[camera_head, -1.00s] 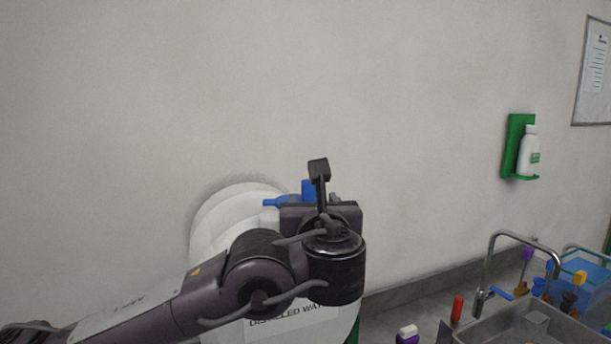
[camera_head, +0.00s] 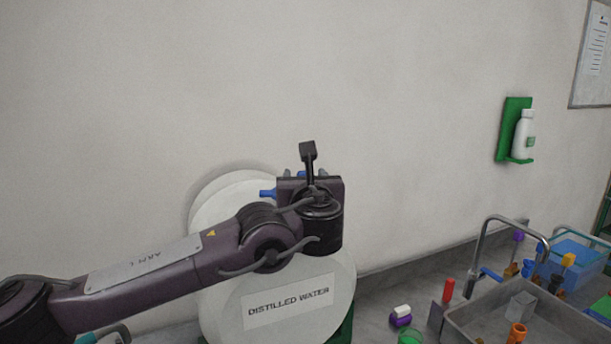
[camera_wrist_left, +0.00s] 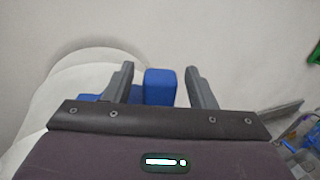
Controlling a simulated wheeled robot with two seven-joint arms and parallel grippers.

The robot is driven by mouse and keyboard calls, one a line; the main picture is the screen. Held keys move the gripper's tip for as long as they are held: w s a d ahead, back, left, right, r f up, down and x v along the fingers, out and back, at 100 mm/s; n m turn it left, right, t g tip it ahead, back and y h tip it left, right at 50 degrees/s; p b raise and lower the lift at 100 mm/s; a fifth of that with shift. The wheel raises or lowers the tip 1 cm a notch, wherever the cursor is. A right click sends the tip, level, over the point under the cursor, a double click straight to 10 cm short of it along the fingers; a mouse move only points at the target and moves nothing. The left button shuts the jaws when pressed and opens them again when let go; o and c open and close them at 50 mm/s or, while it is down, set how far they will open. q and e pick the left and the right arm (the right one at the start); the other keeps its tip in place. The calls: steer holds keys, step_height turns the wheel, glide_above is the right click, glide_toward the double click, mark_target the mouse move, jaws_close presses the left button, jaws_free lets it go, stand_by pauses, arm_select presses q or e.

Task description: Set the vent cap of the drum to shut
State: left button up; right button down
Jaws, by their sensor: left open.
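The white drum (camera_head: 238,192) lies on its side against the wall, with a "DISTILLED WATER" label (camera_head: 288,308) on its front end. A blue vent cap (camera_head: 302,174) on top of it is mostly hidden behind my wrist in the head view. In the left wrist view the cap's upright blue block (camera_wrist_left: 159,87) stands between the fingers, with more blue (camera_wrist_left: 90,97) to its left. My left gripper (camera_wrist_left: 159,69) is open around the block, with a visible gap at each side. In the head view its fingers (camera_head: 302,172) barely show beyond my wrist. My right gripper is not in view.
A metal sink (camera_head: 460,315) with a curved tap (camera_head: 480,245) is at the right. A purple and white bottle (camera_head: 401,316) lies on the grey counter. A bottle in a green holder (camera_head: 506,130) hangs on the wall. The air above the drum is clear.

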arm_select(q)
jaws_close()
steer(key=shift+f, duration=0.1)
